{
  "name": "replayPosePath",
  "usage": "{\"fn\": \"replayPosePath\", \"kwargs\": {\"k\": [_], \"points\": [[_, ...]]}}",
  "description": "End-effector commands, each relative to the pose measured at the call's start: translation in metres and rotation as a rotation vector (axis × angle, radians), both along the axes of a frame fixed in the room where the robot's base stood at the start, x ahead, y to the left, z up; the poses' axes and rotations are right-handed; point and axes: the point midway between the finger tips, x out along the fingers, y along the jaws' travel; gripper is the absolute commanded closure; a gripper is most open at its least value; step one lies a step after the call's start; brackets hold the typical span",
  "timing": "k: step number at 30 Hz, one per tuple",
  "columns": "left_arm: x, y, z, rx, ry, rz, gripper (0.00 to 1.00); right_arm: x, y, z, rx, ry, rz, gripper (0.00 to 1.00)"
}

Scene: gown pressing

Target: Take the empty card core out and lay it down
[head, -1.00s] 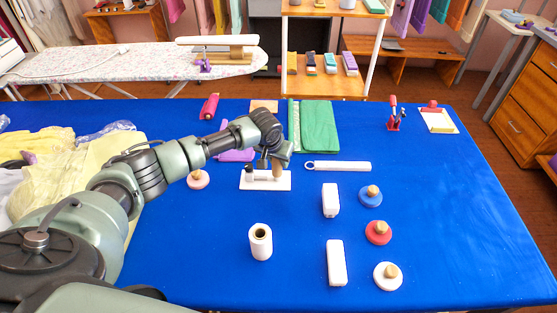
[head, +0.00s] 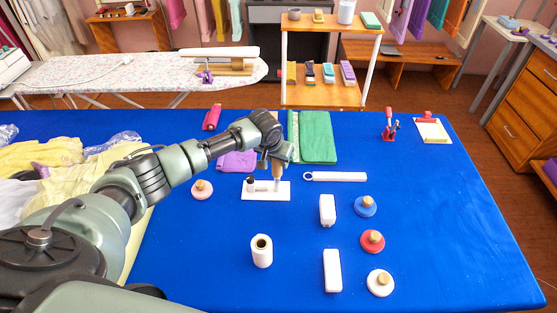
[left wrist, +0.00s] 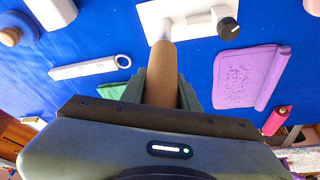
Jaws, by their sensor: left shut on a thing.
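The card core (head: 277,171) is a brown tube, and it also shows in the left wrist view (left wrist: 163,75). My left gripper (head: 275,160) is shut on it from above and holds it upright over the white stand (head: 262,195). The stand's white post (head: 277,185) shows just below the core's lower end. I cannot tell whether the post's tip is still inside the core. A short black-topped post stands on the left of the same stand. A white roll (head: 262,255) stands upright nearer the front. My right gripper is not in view.
White blocks (head: 327,210) and several knobbed discs (head: 373,241) lie to the right. A white ringed bar (head: 338,176) lies right of the stand. Green cloth (head: 315,137) and a purple pouch (head: 237,162) lie behind. Blue table between stand and roll is clear.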

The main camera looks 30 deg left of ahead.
Motion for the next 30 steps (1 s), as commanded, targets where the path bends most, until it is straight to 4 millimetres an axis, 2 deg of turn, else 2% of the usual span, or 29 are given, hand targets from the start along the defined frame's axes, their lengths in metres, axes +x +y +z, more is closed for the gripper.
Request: {"fn": "replayPosePath", "kwargs": {"k": [7, 17, 26, 30], "points": [[0.000, 0.000, 0.000, 0.000, 0.000, 0.000, 1.00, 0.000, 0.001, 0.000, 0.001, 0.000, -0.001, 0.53], [0.000, 0.000, 0.017, 0.001, 0.000, -0.001, 1.00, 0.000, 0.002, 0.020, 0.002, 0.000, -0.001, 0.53], [0.000, 0.000, 0.015, 0.001, 0.000, -0.001, 1.00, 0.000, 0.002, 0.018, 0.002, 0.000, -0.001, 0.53], [-0.001, -0.011, 0.021, 0.001, -0.003, -0.004, 1.00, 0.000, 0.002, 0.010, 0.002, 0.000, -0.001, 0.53]]}}
